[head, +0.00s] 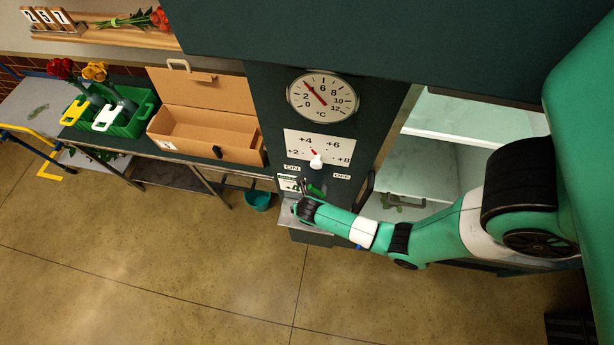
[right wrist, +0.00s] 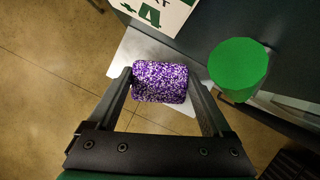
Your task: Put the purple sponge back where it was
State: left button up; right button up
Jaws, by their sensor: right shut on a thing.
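The purple speckled sponge (right wrist: 160,82) is between the two fingers of my right gripper (right wrist: 162,88) in the right wrist view. The gripper is shut on it. The sponge is over a pale ledge (right wrist: 122,62); I cannot tell whether it touches it. In the head view my right gripper (head: 304,188) is at the front of the dark cabinet, by the small ledge (head: 288,216) below the dial panel. The sponge cannot be made out there. My left gripper is not in view.
A green cylinder (right wrist: 238,66) stands right beside the gripper. The cabinet has a gauge (head: 322,96) and a panel with a knob (head: 316,161). To the left are an open cardboard box (head: 205,130), a green crate (head: 128,125) and a teal bucket (head: 258,199). The floor in front is clear.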

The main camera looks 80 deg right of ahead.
notch_tip(320, 180, down, 8)
jog(key=b, duration=0.3)
jog(key=shift+f, duration=0.1)
jog(key=o, duration=1)
jog(key=p+v, duration=0.4)
jog(key=v, duration=0.8)
jog(key=shift+s, duration=0.1)
